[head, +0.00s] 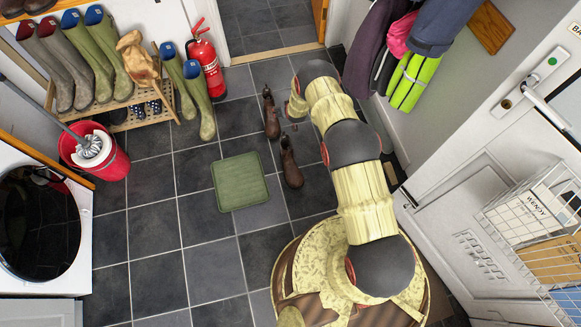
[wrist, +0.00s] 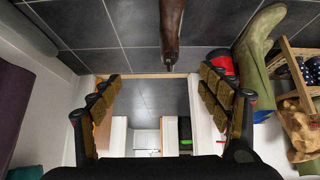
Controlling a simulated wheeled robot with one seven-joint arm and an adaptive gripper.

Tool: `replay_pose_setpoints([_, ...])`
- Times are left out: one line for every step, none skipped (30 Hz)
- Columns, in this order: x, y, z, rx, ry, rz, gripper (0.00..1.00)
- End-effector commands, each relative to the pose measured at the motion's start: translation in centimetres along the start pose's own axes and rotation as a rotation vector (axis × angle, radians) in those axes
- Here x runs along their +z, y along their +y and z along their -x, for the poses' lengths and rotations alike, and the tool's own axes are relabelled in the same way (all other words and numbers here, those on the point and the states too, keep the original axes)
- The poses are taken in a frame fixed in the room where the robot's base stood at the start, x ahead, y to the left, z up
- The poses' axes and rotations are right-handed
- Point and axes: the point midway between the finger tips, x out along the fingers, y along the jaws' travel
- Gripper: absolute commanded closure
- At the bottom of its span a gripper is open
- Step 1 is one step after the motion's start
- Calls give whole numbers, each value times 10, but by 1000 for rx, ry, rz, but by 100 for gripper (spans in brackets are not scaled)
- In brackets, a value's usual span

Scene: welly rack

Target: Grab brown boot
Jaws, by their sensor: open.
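Two brown ankle boots stand on the dark tiled floor in the head view. The farther brown boot (head: 271,115) is just left of my gripper (head: 296,107), and the nearer brown boot (head: 290,165) stands closer to my base. In the wrist view one brown boot (wrist: 171,28) shows at the top centre, beyond the open gap of my gripper (wrist: 159,80). Which of the two it is I cannot tell. My gripper's fingers are wide apart with nothing between them. In the head view my arm hides most of the gripper.
A green mat (head: 240,182) lies left of the boots. A wooden rack (head: 135,107) with wellies, a red extinguisher (head: 206,62) and a red bucket (head: 108,165) are farther left. Coats (head: 400,45) hang at the right wall. The doorway (head: 275,50) is beyond.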

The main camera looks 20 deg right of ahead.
Motion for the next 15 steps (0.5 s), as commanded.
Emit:
replay_pose_setpoints([38, -1, -19, -2, -5, 0, 23])
replay_pose_setpoints([54, -2, -28, -3, 0, 0, 23])
replay_pose_setpoints([76, -3, -39, -4, 6, 0, 23])
replay_pose_setpoints([94, -4, -46, -5, 8, 0, 23])
replay_pose_setpoints([112, -5, -53, -6, 12, 0, 23])
replay_pose_setpoints([137, -6, -62, -8, 17, 0, 23])
replay_pose_setpoints([156, -7, -68, -9, 20, 0, 23])
replay_pose_setpoints([174, -8, -72, -10, 23, 0, 23])
replay_pose_setpoints([196, -9, -78, -11, 30, -1, 23])
replay_pose_setpoints([213, -10, -82, -12, 34, -1, 23])
replay_pose_setpoints([230, -11, -85, -13, 36, -1, 23])
replay_pose_setpoints([250, -12, -88, -14, 42, -1, 23])
replay_pose_setpoints([264, -13, -89, -15, 45, -2, 23])
replay_pose_setpoints([276, -14, -91, -16, 49, -2, 23])
replay_pose_setpoints([290, -15, -92, -17, 53, -2, 23])
